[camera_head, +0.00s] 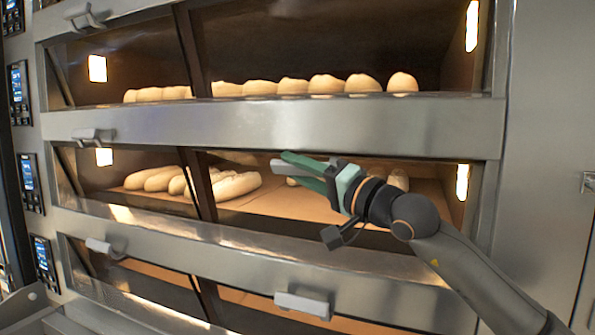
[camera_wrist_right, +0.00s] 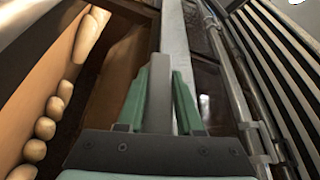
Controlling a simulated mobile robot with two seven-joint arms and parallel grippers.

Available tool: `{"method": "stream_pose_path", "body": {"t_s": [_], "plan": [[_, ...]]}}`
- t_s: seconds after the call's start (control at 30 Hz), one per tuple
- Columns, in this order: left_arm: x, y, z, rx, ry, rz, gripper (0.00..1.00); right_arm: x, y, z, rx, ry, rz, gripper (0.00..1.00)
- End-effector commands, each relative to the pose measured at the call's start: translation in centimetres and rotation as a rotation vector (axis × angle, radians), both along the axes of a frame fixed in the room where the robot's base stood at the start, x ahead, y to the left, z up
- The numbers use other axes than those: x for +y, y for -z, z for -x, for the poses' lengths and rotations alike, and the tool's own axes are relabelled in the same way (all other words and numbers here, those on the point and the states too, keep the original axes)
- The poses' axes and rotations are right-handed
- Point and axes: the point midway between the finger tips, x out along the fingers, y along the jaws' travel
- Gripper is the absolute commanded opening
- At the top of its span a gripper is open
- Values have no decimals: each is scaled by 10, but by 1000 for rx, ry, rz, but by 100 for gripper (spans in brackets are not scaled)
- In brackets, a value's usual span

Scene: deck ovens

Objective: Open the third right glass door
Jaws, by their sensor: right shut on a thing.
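My right gripper (camera_head: 298,170) is in front of the middle oven deck, with its green fingers closed around a grey door handle (camera_head: 287,166). The right wrist view shows the same handle (camera_wrist_right: 160,88) held between both fingers. The handle belongs to the right-hand glass door of that deck. I cannot tell from these frames how far this door stands from its frame. Loaves (camera_head: 235,186) lie on the deck behind, and the gripper hides some of them. My left gripper is out of view.
The deck above holds a row of rolls (camera_head: 327,85). A lower right door has its own grey handle (camera_head: 302,305) below my right arm. Left doors have handles (camera_head: 92,135) too. A plain metal panel (camera_head: 545,150) stands at the right, and control displays (camera_head: 28,175) line the left.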

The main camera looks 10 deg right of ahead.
Motion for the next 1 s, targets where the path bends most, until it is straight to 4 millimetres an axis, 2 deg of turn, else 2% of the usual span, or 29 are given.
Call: {"method": "stream_pose_path", "body": {"t_s": [0.4,0.43,0.6,0.7,1.0], "plan": [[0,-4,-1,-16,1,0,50,0,2,0,0,0,4,0],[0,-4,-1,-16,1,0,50,0,2,0,0,0,4,36],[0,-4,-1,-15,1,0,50,0,1,0,-2,-1,4,55],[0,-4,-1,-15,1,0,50,0,1,0,-2,0,4,65],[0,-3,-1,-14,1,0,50,-1,0,2,-5,-1,2,65]]}}
